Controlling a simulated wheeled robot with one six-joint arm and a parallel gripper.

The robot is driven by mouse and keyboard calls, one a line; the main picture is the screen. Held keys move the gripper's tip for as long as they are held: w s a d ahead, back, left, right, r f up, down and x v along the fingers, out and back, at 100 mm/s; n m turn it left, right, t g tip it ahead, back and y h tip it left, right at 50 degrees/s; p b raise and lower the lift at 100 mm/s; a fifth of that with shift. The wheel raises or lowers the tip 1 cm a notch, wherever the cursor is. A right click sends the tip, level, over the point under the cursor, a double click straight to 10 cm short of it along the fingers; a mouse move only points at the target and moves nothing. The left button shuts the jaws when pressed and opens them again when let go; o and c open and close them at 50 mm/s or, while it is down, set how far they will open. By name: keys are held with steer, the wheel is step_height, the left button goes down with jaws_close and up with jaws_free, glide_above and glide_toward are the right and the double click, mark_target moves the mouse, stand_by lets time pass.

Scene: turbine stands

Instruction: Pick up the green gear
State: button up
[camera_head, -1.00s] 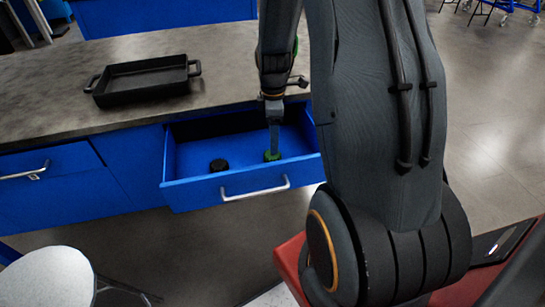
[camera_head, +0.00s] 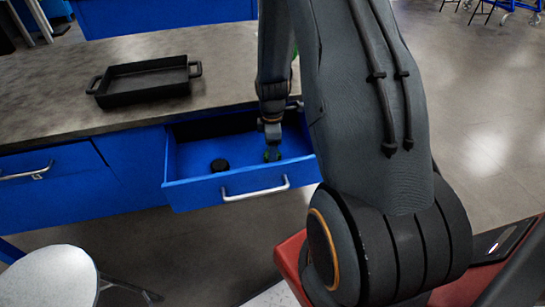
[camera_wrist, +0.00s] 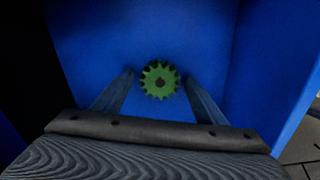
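The green gear (camera_wrist: 160,79) lies on the floor of the open blue drawer, and in the wrist view it shows between and just beyond my fingertips. In the head view only part of the green gear (camera_head: 272,155) shows below my gripper (camera_head: 272,136). In the wrist view my gripper (camera_wrist: 158,77) is open, one finger on each side of the gear with a gap on both sides. I cannot tell how far above the drawer floor the fingertips are.
The blue drawer (camera_head: 238,184) has raised walls around the gear and a silver handle in front. A dark round piece (camera_head: 219,165) lies in it, left of the gear. A black tray (camera_head: 145,86) stands on the grey counter (camera_head: 60,117).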

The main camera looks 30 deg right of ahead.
steer(key=c, duration=1.4)
steer(key=shift+c, duration=0.2)
step_height(320, 180, up, 10)
steer(key=b, duration=0.1)
